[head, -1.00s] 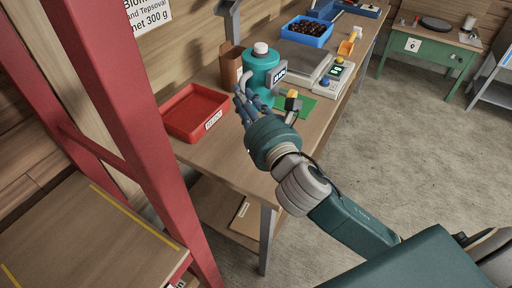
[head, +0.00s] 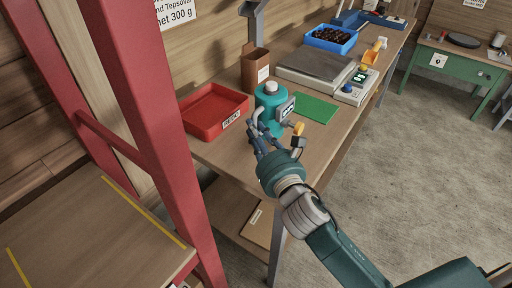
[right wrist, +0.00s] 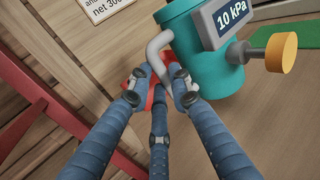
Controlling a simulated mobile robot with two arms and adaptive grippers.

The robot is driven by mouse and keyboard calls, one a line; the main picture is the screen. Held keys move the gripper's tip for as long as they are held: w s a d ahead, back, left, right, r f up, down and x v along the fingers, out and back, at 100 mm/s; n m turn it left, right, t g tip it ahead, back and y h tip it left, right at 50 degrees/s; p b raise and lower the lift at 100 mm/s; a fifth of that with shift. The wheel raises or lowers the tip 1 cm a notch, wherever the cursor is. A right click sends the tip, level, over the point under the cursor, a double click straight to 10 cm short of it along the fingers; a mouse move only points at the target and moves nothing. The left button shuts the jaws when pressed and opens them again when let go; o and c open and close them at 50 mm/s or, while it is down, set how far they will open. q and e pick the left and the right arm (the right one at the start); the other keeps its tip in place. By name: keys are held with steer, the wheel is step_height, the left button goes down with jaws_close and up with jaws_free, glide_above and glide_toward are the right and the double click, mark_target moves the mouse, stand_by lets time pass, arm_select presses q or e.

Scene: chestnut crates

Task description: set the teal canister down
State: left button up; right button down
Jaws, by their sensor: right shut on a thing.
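The teal canister (head: 268,107) has a white cap, a display reading 10 kPa and a yellow-orange knob. It is upright near the bench's front edge, between the red tray (head: 207,117) and the green mat (head: 315,107). My right gripper (head: 258,138) is shut on its grey side handle. The right wrist view shows the fingers (right wrist: 160,82) around that handle beside the canister body (right wrist: 205,60). The fingers hide part of its base, so I cannot tell whether it touches the bench. My left gripper is out of view.
A brown container (head: 256,69) stands behind the canister. A scale (head: 318,72) and a blue crate of chestnuts (head: 331,39) are farther along the bench. A red post (head: 160,150) rises at the left. The green mat is bare.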

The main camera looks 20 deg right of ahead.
step_height(320, 180, down, 4)
steer(key=shift+r+b, duration=0.1)
steer(key=shift+b, duration=0.45)
steer(key=shift+f, duration=0.4)
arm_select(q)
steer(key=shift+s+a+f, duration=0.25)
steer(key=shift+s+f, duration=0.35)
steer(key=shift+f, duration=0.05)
arm_select(e)
steer(key=c, duration=2)
jaws_free()
steer(key=shift+f, duration=0.25)
steer(key=o, duration=0.4)
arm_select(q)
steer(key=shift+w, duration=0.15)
arm_select(e)
steer(key=shift+s, duration=0.1)
